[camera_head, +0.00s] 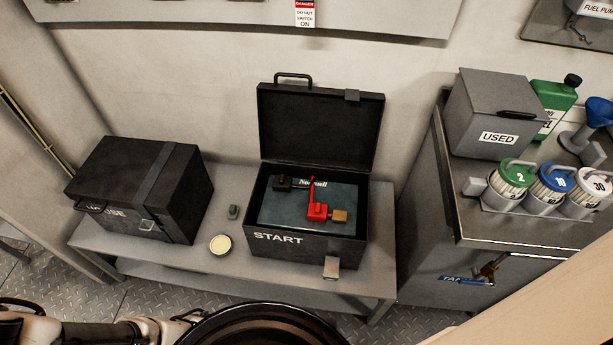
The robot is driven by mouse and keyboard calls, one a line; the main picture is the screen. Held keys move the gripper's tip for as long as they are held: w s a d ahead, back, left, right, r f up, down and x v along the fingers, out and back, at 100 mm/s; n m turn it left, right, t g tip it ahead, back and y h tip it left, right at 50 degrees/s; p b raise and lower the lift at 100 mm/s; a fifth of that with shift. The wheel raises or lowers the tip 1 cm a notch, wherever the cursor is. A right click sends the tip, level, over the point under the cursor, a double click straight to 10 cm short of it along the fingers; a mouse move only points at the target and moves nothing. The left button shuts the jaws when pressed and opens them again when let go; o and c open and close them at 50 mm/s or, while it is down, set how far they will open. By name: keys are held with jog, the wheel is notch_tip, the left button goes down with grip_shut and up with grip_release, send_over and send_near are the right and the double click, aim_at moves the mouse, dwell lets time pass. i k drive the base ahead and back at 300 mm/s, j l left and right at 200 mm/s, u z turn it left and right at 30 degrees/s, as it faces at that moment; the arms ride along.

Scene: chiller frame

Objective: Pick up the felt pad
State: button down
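No thing in view is clearly marked as the felt pad. A small dark green piece (233,211) lies on the grey bench and may be it, but it is too small to be sure. A round cream-topped disc or tin (220,244) lies just in front of it. Part of my arm shows along the lower left edge, with what may be my gripper (188,318) at its right end. It is below and in front of the bench, apart from both small things. Its fingers are not clear.
The bench (235,187) carries a closed black box (120,175) at left and an open START box (310,250) with red, black and brass pieces over a blue-grey sheet. A grey cabinet (420,220) at right bears a USED box (497,110) and several numbered jugs.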

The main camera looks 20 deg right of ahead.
aim_at(234, 209)
jog(key=j+z, duration=0.1)
jog(key=z, duration=0.55)
jog(key=j+z, duration=0.3)
jog(key=j, duration=0.15)
jog(key=j+z, duration=0.3)
jog(key=j, duration=0.2)
jog(key=j+z, duration=0.15)
jog(key=j, duration=0.9)
jog(key=i+j, duration=0.35)
jog(key=i, duration=0.1)
